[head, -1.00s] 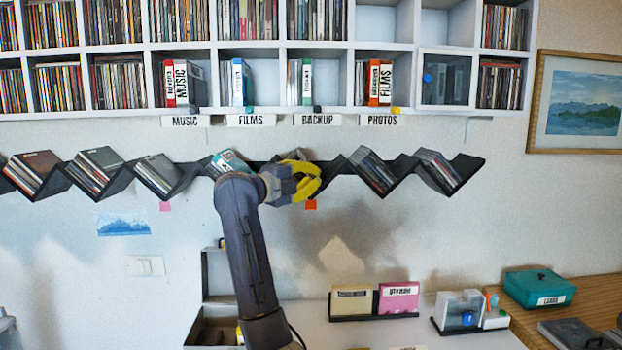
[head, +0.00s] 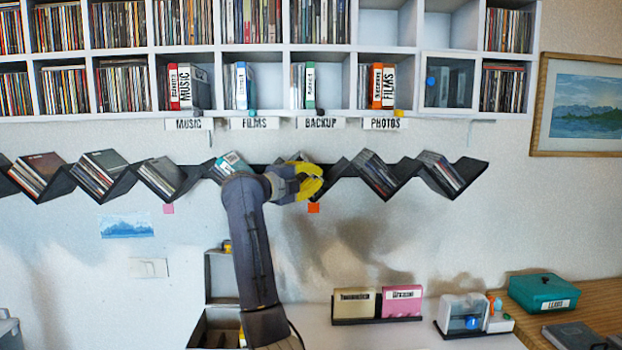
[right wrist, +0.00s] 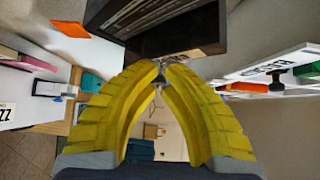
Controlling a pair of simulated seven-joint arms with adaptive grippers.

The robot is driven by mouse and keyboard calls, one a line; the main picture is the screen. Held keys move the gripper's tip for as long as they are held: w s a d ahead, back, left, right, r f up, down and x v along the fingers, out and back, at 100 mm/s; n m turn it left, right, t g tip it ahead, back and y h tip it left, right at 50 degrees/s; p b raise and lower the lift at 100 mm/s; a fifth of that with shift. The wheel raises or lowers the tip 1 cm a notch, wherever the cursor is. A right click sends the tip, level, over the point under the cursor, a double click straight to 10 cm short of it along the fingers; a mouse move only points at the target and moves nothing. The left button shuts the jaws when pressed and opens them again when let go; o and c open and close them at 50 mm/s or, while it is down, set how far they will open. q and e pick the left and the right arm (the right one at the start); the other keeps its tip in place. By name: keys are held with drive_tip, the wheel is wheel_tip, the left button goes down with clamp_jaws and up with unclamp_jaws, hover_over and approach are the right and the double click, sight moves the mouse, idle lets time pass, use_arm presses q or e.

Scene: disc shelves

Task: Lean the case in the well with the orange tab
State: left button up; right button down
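The black zigzag shelf (head: 405,170) runs along the wall, with disc cases leaning in several of its wells. The orange tab (head: 313,208) is on the wall just below my right gripper (head: 316,180); it also shows in the right wrist view (right wrist: 70,28). My right gripper covers most of the well above that tab, so its contents are hidden in the head view. In the right wrist view its yellow fingertips (right wrist: 161,68) are close together beside a dark well (right wrist: 205,47) holding several thin cases. Whether anything is pinched between the tips is unclear. My left gripper is not in view.
Above is a white cubby unit (head: 345,112) with labelled sections and discs. A pink tab (head: 168,209) is on the wall to the left. Below are a cream box (head: 354,302), a pink box (head: 401,300) and a teal box (head: 543,291). The wall between is mostly free.

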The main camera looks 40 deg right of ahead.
drive_tip(key=s+a, duration=0.5)
drive_tip(key=a, duration=0.7)
drive_tip(key=shift+s, duration=0.15)
